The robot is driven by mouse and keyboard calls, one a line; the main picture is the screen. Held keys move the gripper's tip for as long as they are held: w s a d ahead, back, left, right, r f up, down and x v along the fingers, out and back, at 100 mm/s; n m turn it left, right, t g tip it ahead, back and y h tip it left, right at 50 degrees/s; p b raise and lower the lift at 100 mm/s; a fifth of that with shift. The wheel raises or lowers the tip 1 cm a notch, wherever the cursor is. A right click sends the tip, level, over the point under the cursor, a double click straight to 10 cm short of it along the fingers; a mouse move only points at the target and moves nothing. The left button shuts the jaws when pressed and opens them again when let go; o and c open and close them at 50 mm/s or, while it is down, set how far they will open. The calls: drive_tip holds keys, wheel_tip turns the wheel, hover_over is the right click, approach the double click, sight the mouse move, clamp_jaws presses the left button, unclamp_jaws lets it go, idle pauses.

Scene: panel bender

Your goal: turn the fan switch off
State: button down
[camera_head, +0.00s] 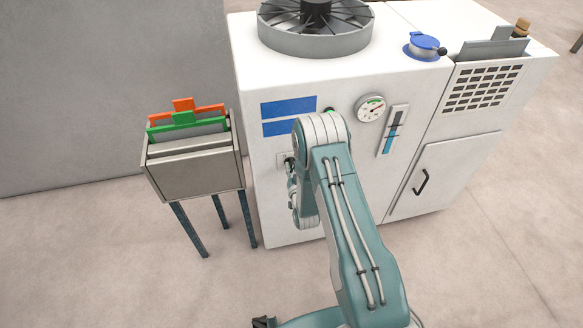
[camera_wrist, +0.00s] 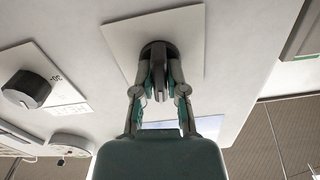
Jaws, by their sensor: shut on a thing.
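A dark rotary switch (camera_wrist: 158,49) sits on a square pale plate (camera_wrist: 119,38) on the machine's front in the wrist view. No label is readable on that plate, so I cannot confirm from marks that it is the fan switch. My gripper (camera_wrist: 159,86) is shut on the switch's raised handle, one finger on each side. In the head view my gripper (camera_head: 291,172) is at the left part of the front face, largely behind my own arm. The plate's edge (camera_head: 281,158) shows there, and the switch is hidden. The fan (camera_head: 315,28) is on the machine's top.
A second black knob (camera_wrist: 27,90) with a small marked label is left in the wrist view. The gauge (camera_head: 370,107) and level indicator (camera_head: 392,130) are right of my arm. A grey bin on legs (camera_head: 194,175) stands left. Open floor lies in front.

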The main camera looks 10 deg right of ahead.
drive_tip(key=n, duration=0.3)
drive_tip(key=shift+a+n, duration=0.1)
drive_tip(key=shift+n, duration=2.2)
drive_tip(key=c, duration=0.7)
unclamp_jaws()
drive_tip(key=shift+a, duration=0.1)
drive_tip(key=s, duration=1.2)
